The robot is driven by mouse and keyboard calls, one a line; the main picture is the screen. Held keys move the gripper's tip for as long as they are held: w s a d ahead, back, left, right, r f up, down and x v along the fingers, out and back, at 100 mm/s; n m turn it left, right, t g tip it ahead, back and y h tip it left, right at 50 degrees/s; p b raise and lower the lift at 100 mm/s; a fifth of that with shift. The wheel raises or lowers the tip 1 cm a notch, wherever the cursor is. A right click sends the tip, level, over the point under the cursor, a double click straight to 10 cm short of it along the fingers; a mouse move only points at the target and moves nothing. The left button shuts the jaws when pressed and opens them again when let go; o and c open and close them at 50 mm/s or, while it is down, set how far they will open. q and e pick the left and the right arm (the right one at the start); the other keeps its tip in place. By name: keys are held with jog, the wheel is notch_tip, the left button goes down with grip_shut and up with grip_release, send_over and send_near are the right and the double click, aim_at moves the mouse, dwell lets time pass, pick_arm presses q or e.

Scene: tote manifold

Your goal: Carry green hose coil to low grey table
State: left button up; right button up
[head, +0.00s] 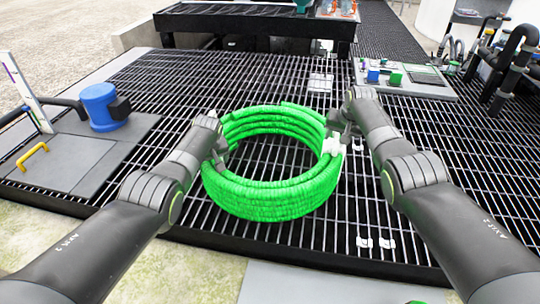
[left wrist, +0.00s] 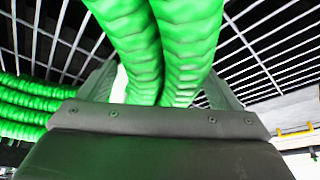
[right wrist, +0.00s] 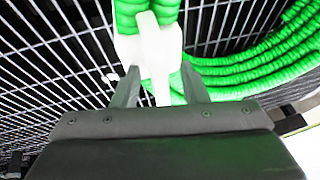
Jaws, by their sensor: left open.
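The green hose coil (head: 272,200) is a ring of several stacked turns resting on a dark grating. My left gripper (head: 218,150) is at the coil's left side. In the left wrist view its fingers (left wrist: 162,85) stand wide apart, with green turns (left wrist: 160,35) between and beyond them. My right gripper (head: 338,135) is at the coil's right side. A low dark grey table (head: 260,24) stands at the back.
A blue pump (head: 103,107) and yellow handle (head: 32,155) are on a grey plate at left. A grey panel with small coloured blocks (head: 405,78) is at right rear, near black pipes (head: 510,70). Small white clips (head: 375,242) lie front right.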

pick_arm(q)
jog(key=shift+c, duration=0.3)
pick_arm(e)
jog(key=shift+c, duration=0.3)
pick_arm(q)
jog(key=c, duration=0.7)
pick_arm(e)
jog(key=c, duration=0.7)
pick_arm(q)
grip_shut()
pick_arm(e)
grip_shut()
pick_arm(q)
jog(key=shift+w+r, duration=0.1)
jog(key=shift+r, duration=0.05)
pick_arm(e)
jog(key=shift+w+r, duration=0.1)
jog(key=shift+r, duration=0.05)
